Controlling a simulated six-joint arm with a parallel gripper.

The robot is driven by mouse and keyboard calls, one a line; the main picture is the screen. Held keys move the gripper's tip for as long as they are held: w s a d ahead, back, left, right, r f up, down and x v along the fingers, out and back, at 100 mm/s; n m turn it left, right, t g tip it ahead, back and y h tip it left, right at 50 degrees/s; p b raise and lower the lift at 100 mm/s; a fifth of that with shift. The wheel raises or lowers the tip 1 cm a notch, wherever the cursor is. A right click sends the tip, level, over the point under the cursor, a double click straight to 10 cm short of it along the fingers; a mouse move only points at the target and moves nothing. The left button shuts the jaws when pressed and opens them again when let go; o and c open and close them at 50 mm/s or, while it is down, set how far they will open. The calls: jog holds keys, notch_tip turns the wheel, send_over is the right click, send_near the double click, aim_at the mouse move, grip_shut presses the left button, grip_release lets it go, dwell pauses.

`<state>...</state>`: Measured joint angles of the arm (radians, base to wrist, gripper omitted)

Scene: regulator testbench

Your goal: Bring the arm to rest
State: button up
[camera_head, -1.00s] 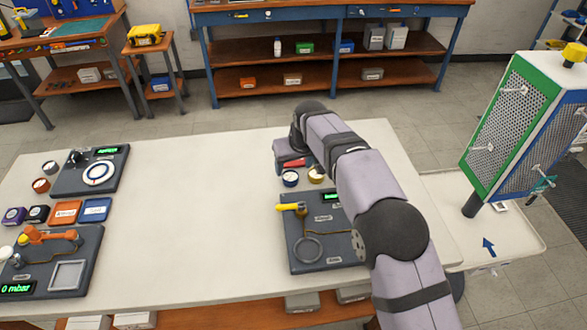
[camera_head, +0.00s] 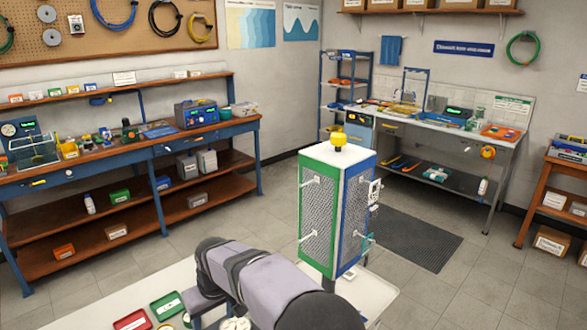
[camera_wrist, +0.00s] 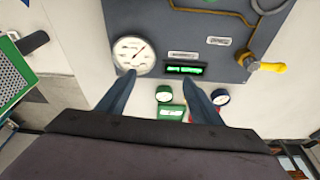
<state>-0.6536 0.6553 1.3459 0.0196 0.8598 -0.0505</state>
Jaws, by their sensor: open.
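My arm crosses the bottom of the head view, and its gripper end is hidden there. In the wrist view my gripper (camera_wrist: 159,79) is open, with two dark fingers apart and nothing visible between them. Below the fingertips is the dark panel (camera_wrist: 160,20) with a white round gauge (camera_wrist: 134,52), a lit green display (camera_wrist: 186,70) and a yellow-handled valve (camera_wrist: 268,66). The left fingertip overlaps the gauge in the picture; I cannot tell whether they touch.
A green and blue mesh tower (camera_head: 335,210) stands just beyond my arm. A red tray (camera_head: 132,321) and a green tray (camera_head: 167,305) lie on the white table (camera_head: 95,312). A blue workbench (camera_head: 150,150) stands behind. Open floor (camera_head: 120,265) lies between.

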jog(key=s+d+m+h, duration=0.1)
jog(key=s+d+m, duration=0.15)
jog(key=d, duration=0.75)
jog(key=s+d+m, duration=0.1)
jog(key=s+d, duration=0.2)
jog(key=d, duration=0.8)
jog(key=s+d+f+m+g, duration=0.1)
jog(key=s+d+m, duration=0.1)
jog(key=s+d, duration=0.5)
jog(key=s+d+f+m+g+h, duration=0.1)
jog(key=s+d+f+m, duration=0.1)
jog(key=s+d, duration=0.5)
jog(key=s, duration=0.3)
jog(key=shift+s+f, duration=0.25)
jog(key=shift+m, duration=0.25)
